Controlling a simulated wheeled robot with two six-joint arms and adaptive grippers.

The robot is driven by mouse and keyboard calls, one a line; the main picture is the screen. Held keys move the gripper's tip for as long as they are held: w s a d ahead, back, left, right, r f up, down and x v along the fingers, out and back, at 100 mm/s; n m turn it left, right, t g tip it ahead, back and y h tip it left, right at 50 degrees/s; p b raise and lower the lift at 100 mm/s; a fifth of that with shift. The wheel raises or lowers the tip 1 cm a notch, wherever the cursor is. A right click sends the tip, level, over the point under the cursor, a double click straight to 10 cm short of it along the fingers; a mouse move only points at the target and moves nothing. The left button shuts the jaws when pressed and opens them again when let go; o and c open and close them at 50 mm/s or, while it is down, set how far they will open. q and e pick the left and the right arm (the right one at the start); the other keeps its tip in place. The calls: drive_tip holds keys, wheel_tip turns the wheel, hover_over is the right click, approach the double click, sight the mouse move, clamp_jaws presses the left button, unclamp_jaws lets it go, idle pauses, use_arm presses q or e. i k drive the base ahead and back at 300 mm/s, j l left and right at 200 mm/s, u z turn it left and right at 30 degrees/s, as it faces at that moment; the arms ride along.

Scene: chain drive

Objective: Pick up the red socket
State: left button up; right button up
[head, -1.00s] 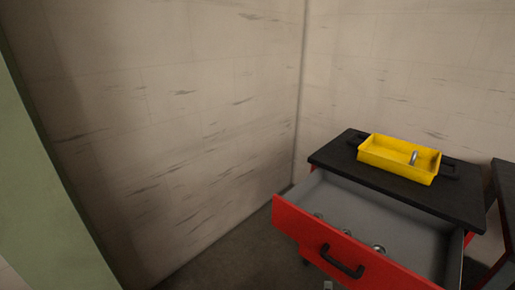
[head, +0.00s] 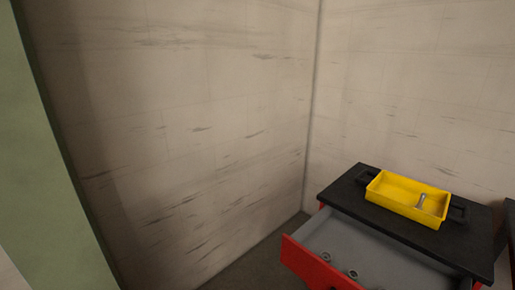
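No red socket can be made out in the head view. A red-fronted drawer (head: 322,268) stands pulled out of a cabinet with a black top (head: 345,190). Small metallic round parts lie in the drawer, one (head: 326,257) near its left side and another (head: 352,274) near the bottom of the picture. The lower part of the drawer is cut off by the frame edge. A yellow tray (head: 397,204) on the cabinet top holds a small metallic piece (head: 421,201). Neither of my grippers is in view.
Pale, scuffed walls (head: 200,130) meet in a corner left of the cabinet. A green upright surface (head: 45,190) fills the left edge. A dark edge of another piece of furniture (head: 510,225) shows at the right. Some floor (head: 250,270) is clear left of the drawer.

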sight(326, 255)
drive_tip(key=z, duration=1.05)
